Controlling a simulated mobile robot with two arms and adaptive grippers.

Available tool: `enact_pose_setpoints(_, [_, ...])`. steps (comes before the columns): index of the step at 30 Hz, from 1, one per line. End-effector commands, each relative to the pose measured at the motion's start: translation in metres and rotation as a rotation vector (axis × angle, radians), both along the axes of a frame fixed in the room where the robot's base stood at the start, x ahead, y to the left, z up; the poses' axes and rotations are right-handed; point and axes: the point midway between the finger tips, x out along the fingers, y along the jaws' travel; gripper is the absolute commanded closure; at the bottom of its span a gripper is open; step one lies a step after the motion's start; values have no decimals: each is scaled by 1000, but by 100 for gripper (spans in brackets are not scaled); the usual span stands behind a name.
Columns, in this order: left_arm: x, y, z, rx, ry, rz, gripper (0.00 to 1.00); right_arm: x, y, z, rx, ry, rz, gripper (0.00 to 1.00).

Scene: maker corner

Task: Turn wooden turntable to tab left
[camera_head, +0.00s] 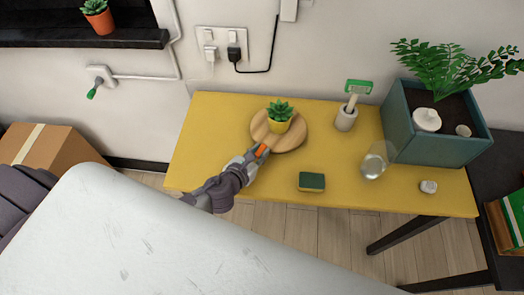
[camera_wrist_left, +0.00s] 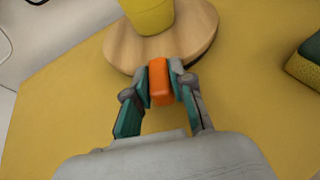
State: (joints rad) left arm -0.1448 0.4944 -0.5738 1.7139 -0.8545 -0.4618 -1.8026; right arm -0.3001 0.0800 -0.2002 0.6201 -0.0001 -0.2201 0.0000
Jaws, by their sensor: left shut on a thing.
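The round wooden turntable (camera_head: 291,137) lies on the yellow table, with a small green succulent in a yellow pot (camera_head: 279,117) standing on it. Its orange tab (camera_head: 262,150) sticks out at the turntable's front left edge in the head view. My left gripper (camera_head: 258,153) is shut on the orange tab. In the left wrist view the gripper's two fingers (camera_wrist_left: 160,83) clasp the tab from both sides, with the turntable (camera_wrist_left: 190,40) just beyond and the yellow pot (camera_wrist_left: 149,14) on it. My right gripper is in neither view.
On the yellow table (camera_head: 230,110) are a green and yellow sponge (camera_head: 311,182), a pale holder with a green-headed tool (camera_head: 346,118), a clear glass (camera_head: 374,164) and a small pale object (camera_head: 428,187). A teal planter (camera_head: 425,142) stands at right. The table left of the turntable is clear.

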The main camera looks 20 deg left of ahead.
Motion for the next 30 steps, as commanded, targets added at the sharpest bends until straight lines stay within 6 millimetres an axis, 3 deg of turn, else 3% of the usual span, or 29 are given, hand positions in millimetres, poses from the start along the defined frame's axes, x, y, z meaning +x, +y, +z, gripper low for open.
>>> enact_pose_setpoints(7, [5, 13, 3, 5, -5, 23, 100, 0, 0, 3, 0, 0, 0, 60])
enact_pose_setpoints(22, [6, 15, 3, 7, -6, 23, 100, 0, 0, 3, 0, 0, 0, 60])
enact_pose_setpoints(23, [6, 15, 3, 7, -6, 23, 70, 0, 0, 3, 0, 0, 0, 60])
enact_pose_setpoints(24, [6, 14, 3, 6, -6, 22, 64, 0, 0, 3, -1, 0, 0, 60])
enact_pose_setpoints(26, [5, 13, 2, 6, -5, 20, 54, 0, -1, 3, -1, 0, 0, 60])
enact_pose_setpoints(30, [4, 11, 2, 4, -4, 16, 52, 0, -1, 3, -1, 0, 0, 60])
